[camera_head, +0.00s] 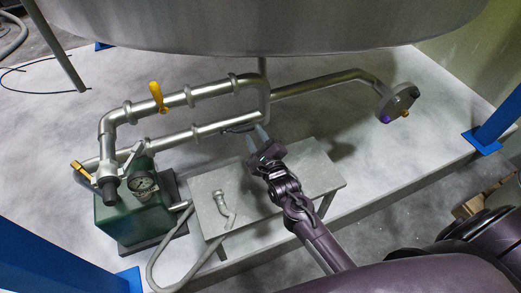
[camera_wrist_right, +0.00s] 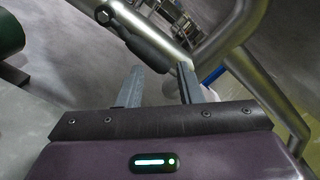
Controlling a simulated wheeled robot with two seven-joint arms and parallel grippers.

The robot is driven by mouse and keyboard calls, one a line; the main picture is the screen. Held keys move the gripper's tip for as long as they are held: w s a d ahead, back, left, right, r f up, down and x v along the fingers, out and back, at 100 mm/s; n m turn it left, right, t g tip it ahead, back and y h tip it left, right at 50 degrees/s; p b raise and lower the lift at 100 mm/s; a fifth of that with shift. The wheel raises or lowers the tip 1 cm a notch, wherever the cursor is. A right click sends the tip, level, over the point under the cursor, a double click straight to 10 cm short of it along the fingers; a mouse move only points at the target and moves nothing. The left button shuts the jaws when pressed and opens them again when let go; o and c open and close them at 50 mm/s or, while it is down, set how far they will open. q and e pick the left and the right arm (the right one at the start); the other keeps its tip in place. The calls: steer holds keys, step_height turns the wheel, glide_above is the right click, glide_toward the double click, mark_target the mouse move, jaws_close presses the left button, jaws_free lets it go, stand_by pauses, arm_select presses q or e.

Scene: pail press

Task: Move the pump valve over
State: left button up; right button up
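My right gripper (camera_head: 257,136) is at the lower metal pipe (camera_head: 195,132), above the far edge of the small table. In the right wrist view its two fingers (camera_wrist_right: 158,78) stand apart with nothing between them. A dark handle (camera_head: 238,128) lies along the lower pipe just beyond the fingertips; the dark grip also shows in the wrist view (camera_wrist_right: 142,42). I cannot tell whether the fingers touch it. The green pump (camera_head: 130,215) with a round gauge (camera_head: 143,184) stands at left. A yellow lever (camera_head: 157,96) sticks up from the upper pipe. My left gripper is out of view.
A small grey table (camera_head: 290,180) bears a pipe fitting (camera_head: 224,206) with a hose (camera_head: 160,250). A large metal tank (camera_head: 270,25) overhangs the back. A flanged pipe end (camera_head: 397,103) is at right. Blue posts (camera_head: 492,130) stand at the platform's sides.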

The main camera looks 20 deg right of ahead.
steer(key=w+b, duration=0.1)
steer(key=w, duration=0.1)
steer(key=shift+w, duration=0.35)
steer(key=shift+c, duration=2)
steer(key=shift+a+f+b, duration=0.25)
steer(key=shift+f+b, duration=0.6)
steer(key=shift+f, duration=0.4)
steer(key=shift+c, duration=0.6)
steer(key=shift+a+f+b, duration=0.7)
steer(key=shift+f+b, duration=0.05)
steer(key=shift+f, duration=0.25)
